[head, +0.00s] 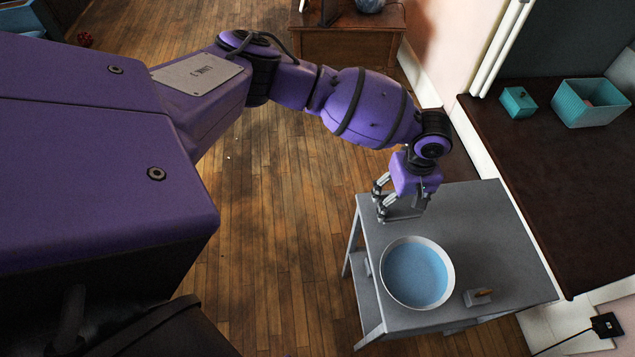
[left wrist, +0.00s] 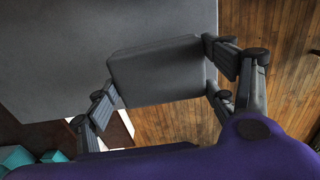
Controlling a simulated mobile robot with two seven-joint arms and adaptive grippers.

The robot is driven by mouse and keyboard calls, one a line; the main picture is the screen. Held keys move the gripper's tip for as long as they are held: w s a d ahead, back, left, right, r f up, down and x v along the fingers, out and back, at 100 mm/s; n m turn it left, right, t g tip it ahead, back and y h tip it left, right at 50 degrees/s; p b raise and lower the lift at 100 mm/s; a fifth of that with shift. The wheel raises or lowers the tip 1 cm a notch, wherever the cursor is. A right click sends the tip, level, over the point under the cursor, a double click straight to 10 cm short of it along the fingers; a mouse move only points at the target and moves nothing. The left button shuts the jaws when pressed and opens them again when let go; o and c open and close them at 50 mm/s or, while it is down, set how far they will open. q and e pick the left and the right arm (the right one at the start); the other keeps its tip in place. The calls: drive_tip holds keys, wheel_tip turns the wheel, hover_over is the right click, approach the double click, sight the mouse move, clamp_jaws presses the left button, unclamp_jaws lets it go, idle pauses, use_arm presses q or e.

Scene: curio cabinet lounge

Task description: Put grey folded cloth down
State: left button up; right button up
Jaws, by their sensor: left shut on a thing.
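A grey folded cloth (left wrist: 155,72) shows in the left wrist view as a flat, rounded block between the fingers of my left gripper (left wrist: 168,80). My left gripper (head: 402,208) is shut on the cloth's two sides. In the head view the gripper points down over the far left part of a grey table (head: 465,215). The cloth (head: 405,214) shows only as a small grey patch between the fingers there. I cannot tell whether its underside touches the tabletop. My right gripper is not in view.
A white bowl (head: 451,282) with blue contents stands on the table, nearer than the gripper. A small grey holder (head: 478,297) sits beside it. The tabletop's right part is clear. A dark counter (head: 535,165) with teal boxes (head: 590,103) runs along the right.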

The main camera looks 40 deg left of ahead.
sight(401, 199)
use_arm(q)
drive_tip(key=shift+w+f, duration=0.2)
drive_tip(key=shift+w, duration=0.05)
drive_tip(key=f, duration=0.3)
drive_tip(key=shift+w+a, duration=0.25)
drive_tip(key=shift+f, duration=0.2)
drive_tip(key=o, duration=1.5)
drive_tip(key=shift+s+f, duration=0.1)
drive_tip(key=shift+o, duration=0.2)
